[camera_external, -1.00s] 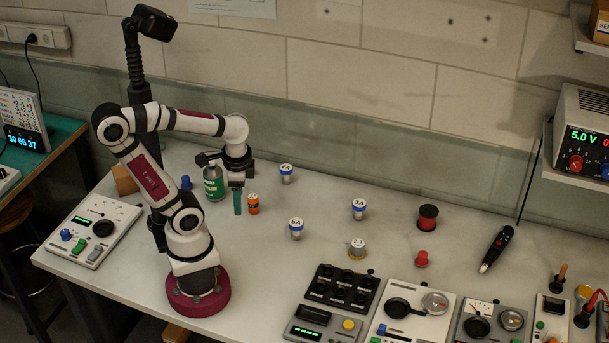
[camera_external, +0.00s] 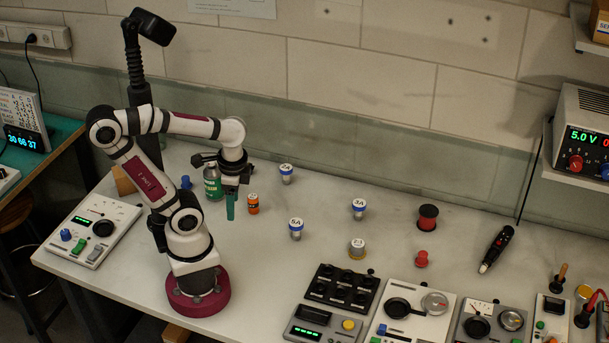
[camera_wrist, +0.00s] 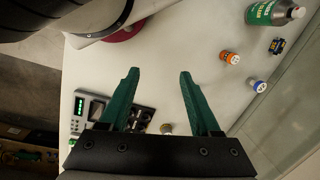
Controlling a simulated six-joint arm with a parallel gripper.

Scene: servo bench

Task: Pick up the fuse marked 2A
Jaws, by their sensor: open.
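Several white-capped fuses stand upright on the bench. The far one (camera_external: 286,174) seems to read 2A, though the print is small. The one to its right (camera_external: 359,209) seems to read 3A and the nearer one (camera_external: 296,229) 5A; another fuse (camera_external: 358,249) has a yellowish base and an unclear label. My gripper (camera_external: 231,208) hangs above the bench left of these fuses, by the orange can. In the wrist view its green fingers (camera_wrist: 158,73) are apart with nothing held. A blue-and-white fuse (camera_wrist: 259,86) shows there at the right, its label unreadable.
A green bottle (camera_external: 213,184) and an orange can (camera_external: 253,204) stand close to my gripper. A red spool (camera_external: 428,217), a red knob (camera_external: 422,259) and a dark pen-like tool (camera_external: 496,249) lie to the right. Instrument panels (camera_external: 414,302) line the front edge.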

